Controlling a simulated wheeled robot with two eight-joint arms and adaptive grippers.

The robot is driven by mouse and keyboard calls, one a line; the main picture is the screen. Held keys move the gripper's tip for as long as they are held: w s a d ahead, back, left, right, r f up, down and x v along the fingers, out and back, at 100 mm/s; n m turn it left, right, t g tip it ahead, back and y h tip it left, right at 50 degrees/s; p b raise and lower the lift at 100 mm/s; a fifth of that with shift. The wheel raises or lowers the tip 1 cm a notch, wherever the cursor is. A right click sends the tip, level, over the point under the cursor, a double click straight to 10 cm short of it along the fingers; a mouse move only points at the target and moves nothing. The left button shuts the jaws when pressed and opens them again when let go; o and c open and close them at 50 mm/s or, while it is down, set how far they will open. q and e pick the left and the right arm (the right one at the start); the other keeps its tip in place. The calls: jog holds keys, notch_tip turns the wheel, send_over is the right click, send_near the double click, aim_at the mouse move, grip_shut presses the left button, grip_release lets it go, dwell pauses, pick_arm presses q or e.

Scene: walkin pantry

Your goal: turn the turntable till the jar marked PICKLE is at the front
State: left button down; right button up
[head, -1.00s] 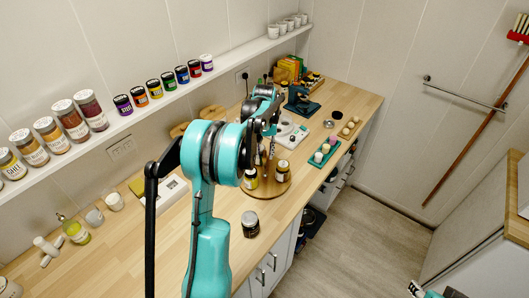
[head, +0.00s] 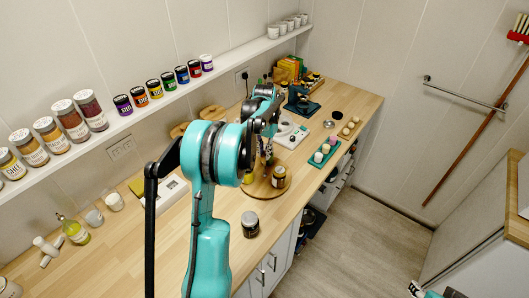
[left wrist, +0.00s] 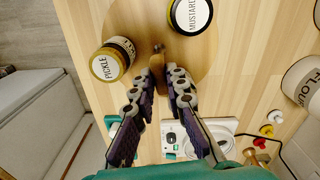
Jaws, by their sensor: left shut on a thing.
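The round wooden turntable (head: 262,196) lies on the counter, partly behind my left arm. The PICKLE jar (left wrist: 112,60) stands on it at the left in the left wrist view, toward the floor side; in the head view it appears to be the jar (head: 278,176) at the right of the disc. The MUSTARD jar (left wrist: 190,14) stands at the top of the wrist view. My left gripper (left wrist: 160,72) is shut on a small wooden knob (left wrist: 157,57) of the turntable, between and apart from the jars. It also shows in the head view (head: 266,158), partly hidden.
A green tray (head: 324,153) with small cups lies to the right. A FLOUR jar (left wrist: 303,80) stands at the wall side.

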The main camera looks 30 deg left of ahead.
pick_arm(q)
jog(key=c, duration=1.5)
grip_release()
jog(key=shift+c, duration=0.2)
jog(key=shift+r, duration=0.1)
notch_tip(320, 180, up, 12)
